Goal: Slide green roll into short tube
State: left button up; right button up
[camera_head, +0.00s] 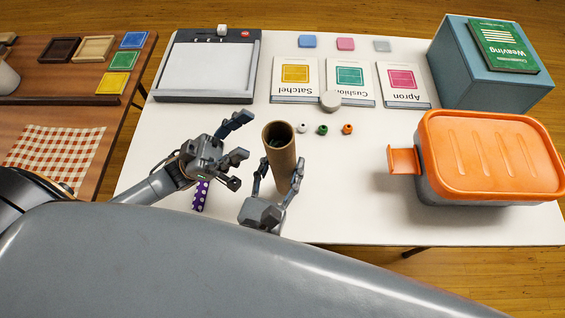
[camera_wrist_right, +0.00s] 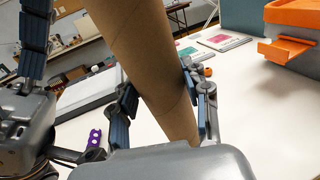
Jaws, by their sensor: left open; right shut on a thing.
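The short tube (camera_head: 283,165) is brown cardboard and stands upright, slightly tilted, with its open mouth facing up. My right gripper (camera_head: 282,168) is shut on it, one finger on each side. In the right wrist view the tube (camera_wrist_right: 145,60) runs between the fingers. Something dark green shows inside the mouth; I cannot tell for sure that it is the green roll, and no green roll shows elsewhere. My left gripper (camera_head: 240,152) is open and empty, just left of the tube and apart from it.
A purple dotted strip (camera_head: 201,195) lies below my left gripper. Several small beads (camera_head: 323,130) and a grey disc (camera_head: 330,101) lie behind the tube. An orange-lidded box (camera_head: 490,155) stands right, a paper trimmer (camera_head: 208,68) back left. The table between tube and box is clear.

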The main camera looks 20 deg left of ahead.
jog(key=o, duration=1.3)
jog(key=shift+c, duration=0.2)
jog(key=shift+s, duration=0.15)
jog(key=s, duration=1.2)
